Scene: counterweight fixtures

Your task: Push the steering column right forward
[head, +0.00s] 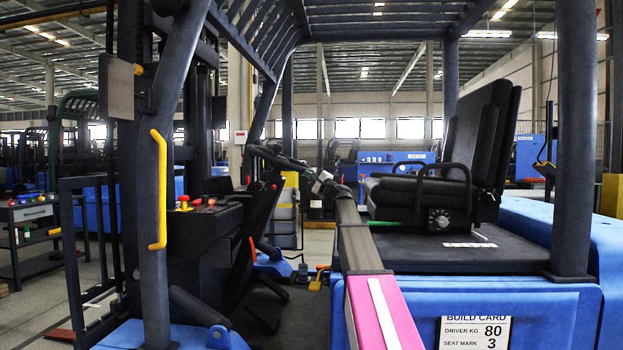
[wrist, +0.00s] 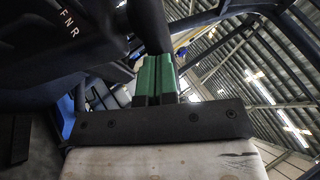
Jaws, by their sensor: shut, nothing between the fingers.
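The forklift's steering column (head: 252,235) is the dark sloped post at the front of the cab, leaning toward the seat. The dark steering wheel (head: 275,156) is at its top. My gripper (head: 319,181) is beside the wheel on its right, at the end of my outstretched arm. In the wrist view, its green fingertips (wrist: 157,76) are together and hold nothing. A dark round bar lies just beyond the tips; I cannot tell whether they touch it. A dark housing marked F N R (wrist: 70,24) fills the upper left.
The black seat (head: 425,190) stands right of my arm. The front pillar with a yellow handle (head: 157,190) is at left, the rear pillar (head: 572,150) at right. A dash with red knobs (head: 205,215) is left of the column. A build card (head: 474,333) is low at right.

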